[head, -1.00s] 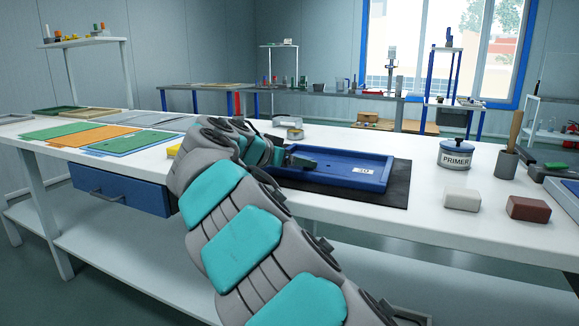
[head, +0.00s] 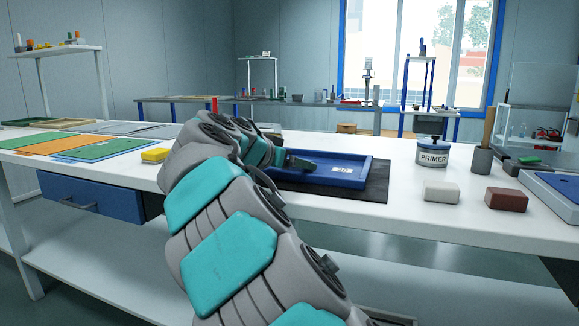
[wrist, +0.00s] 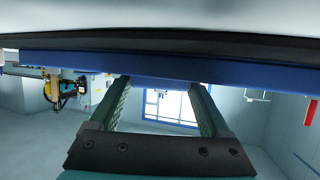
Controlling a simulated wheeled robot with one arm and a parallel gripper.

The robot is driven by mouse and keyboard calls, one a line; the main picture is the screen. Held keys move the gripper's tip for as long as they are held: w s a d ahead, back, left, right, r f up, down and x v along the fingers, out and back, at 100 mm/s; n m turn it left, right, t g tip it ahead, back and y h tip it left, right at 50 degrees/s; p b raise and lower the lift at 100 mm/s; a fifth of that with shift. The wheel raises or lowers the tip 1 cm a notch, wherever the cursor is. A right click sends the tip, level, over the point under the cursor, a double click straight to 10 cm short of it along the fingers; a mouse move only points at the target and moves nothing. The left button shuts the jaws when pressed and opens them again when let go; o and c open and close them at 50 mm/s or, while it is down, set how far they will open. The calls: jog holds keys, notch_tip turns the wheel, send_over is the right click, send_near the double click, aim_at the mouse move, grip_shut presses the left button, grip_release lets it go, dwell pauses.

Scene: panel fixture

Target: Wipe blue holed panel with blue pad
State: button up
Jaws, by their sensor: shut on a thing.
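A shallow blue tray-like panel (head: 350,163) with a raised rim and a white label lies on a dark mat (head: 375,187) on the bench. I cannot make out holes in it from here. My gripper (head: 298,163) is low over the panel's left part, its arm hiding the left end. In the wrist view, which is upside down, my two fingers (wrist: 160,100) stand apart and reach up to a blue band (wrist: 160,67). I cannot tell where the pad ends and the panel begins there. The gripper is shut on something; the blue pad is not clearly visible.
Right of the panel stand a primer can (head: 432,153), a grey cup (head: 481,161), a white block (head: 441,192) and a brown block (head: 507,199). Left of my arm lie a yellow block (head: 155,155) and a green sheet (head: 95,151) over blue.

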jog(key=shift+s+d+f+b, duration=0.1)
jog(key=shift+s+d+b, duration=0.15)
jog(key=shift+d, duration=0.35)
jog(key=shift+s+d+f+b, duration=0.1)
jog(key=shift+d+b, duration=0.2)
jog(key=shift+d, duration=0.25)
jog(key=shift+s+d+r, duration=0.15)
jog(key=shift+d, duration=0.25)
jog(key=shift+s+d+r+b, duration=0.1)
jog(key=shift+s+d+b, duration=0.15)
jog(key=shift+d, duration=0.3)
jog(key=shift+s+d+f+b, duration=0.15)
jog(key=shift+d+b, duration=0.2)
jog(key=shift+d, duration=0.2)
jog(key=shift+s+d+r+b, duration=0.2)
jog(key=shift+d+b, duration=0.1)
jog(key=shift+d, duration=0.25)
jog(key=shift+s+d+b, duration=0.3)
jog(key=shift+d+b, duration=0.05)
jog(key=shift+d, duration=0.45)
jog(key=shift+s+d+b, duration=0.3)
jog(key=shift+d+b, duration=0.05)
jog(key=shift+d, duration=0.4)
jog(key=shift+f+b, duration=0.35)
